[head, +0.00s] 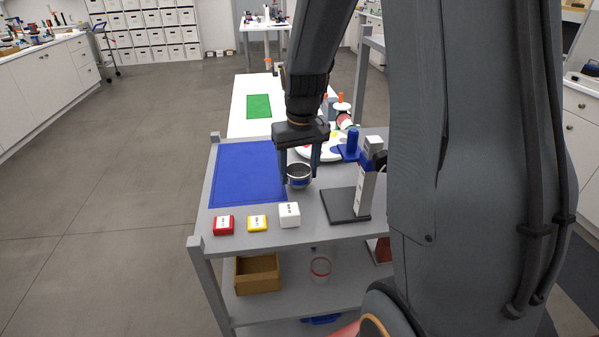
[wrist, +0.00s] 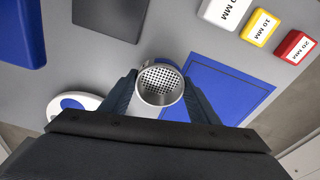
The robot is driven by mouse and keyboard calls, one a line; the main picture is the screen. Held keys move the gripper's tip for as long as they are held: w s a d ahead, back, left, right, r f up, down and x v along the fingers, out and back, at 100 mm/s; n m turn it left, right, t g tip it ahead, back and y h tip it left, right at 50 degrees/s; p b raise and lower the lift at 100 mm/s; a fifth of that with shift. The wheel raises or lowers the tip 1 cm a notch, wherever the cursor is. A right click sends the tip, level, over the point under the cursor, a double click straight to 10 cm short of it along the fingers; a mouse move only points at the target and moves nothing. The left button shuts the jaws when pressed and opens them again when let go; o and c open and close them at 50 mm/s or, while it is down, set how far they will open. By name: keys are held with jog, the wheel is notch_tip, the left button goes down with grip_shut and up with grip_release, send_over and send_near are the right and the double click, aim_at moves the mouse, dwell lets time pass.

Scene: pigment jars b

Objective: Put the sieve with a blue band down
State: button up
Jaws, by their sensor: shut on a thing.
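My gripper (head: 299,176) is shut on the sieve with a blue band (head: 299,184). The sieve is a small metal cup, upright, with its blue band showing below the rim. In the wrist view the sieve (wrist: 160,84) sits between the two fingers (wrist: 157,95), and its perforated mesh floor shows with nothing on it. It is by the right edge of the blue mat (head: 240,165) in the head view. I cannot tell whether its base touches the cart top. The blue mat is bare and also shows in the wrist view (wrist: 235,85).
Red (head: 224,225), yellow (head: 257,223) and white (head: 289,215) labelled blocks line the cart's front. A stand with a dark base (head: 340,206) and blue parts is to the right. A round white palette (head: 312,152) lies behind. A green mat (head: 259,106) is on a farther white table.

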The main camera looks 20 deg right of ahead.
jog(key=shift+f, duration=0.55)
jog(key=shift+f, duration=0.15)
jog(key=o, duration=1.2)
